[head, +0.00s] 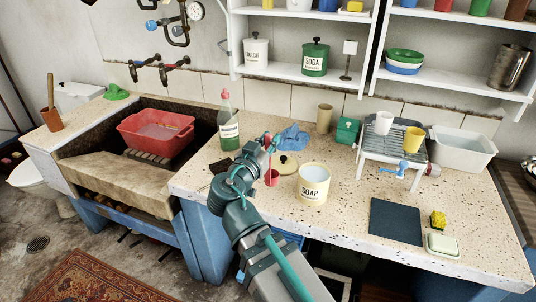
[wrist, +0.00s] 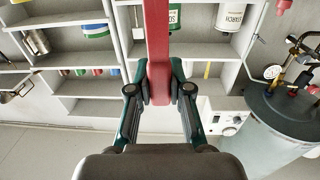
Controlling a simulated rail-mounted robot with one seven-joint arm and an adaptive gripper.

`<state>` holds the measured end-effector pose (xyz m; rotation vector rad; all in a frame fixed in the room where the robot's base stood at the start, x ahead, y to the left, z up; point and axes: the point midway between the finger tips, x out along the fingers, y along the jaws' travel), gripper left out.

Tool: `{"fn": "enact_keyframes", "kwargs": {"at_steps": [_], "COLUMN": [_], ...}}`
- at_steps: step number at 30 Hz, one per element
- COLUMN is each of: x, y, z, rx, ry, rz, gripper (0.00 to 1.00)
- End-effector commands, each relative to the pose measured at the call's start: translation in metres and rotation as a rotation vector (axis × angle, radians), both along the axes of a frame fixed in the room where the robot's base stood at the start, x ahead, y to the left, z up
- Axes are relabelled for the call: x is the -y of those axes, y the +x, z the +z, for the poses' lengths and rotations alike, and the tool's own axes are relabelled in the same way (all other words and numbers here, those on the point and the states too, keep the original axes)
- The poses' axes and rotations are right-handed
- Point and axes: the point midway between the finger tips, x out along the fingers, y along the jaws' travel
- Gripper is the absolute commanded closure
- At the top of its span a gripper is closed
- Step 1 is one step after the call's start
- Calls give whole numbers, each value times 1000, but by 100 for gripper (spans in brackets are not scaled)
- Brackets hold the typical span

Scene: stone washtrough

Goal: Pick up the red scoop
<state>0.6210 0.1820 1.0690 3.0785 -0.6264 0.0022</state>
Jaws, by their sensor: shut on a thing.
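The red scoop (head: 271,178) shows in the head view as a small red cup just left of the cream SOAP tin (head: 313,184), with a thin red handle rising from it. My gripper (head: 270,144) is at the top of that handle, above the counter. In the wrist view, my gripper (wrist: 159,88) is shut on the red handle (wrist: 157,40), with one finger on each side. My own arm partly hides the area around the scoop in the head view. I cannot tell whether the cup touches the counter.
A tan lid with a dark knob (head: 286,164) lies behind the scoop. A green bottle (head: 228,125) and a blue cloth (head: 293,137) are nearby. A stone sink with a red basin (head: 155,134) lies left. A rack with cups (head: 393,146) stands right. Shelves hang above.

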Motion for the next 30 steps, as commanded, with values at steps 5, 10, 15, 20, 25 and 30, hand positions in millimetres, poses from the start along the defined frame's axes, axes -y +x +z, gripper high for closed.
{"fn": "enact_keyframes", "kwargs": {"at_steps": [5,10,15,20,25,30], "x": [2,8,9,11,12,12], "y": [-10,-34,-44,-51,-54,-55], "z": [-6,9,16,20,23,24], "rx": [3,1,2,-1,-1,-1], "ry": [4,3,1,1,0,0], "rz": [4,7,5,5,5,5], "gripper": [100,100,100,100,100,100]}}
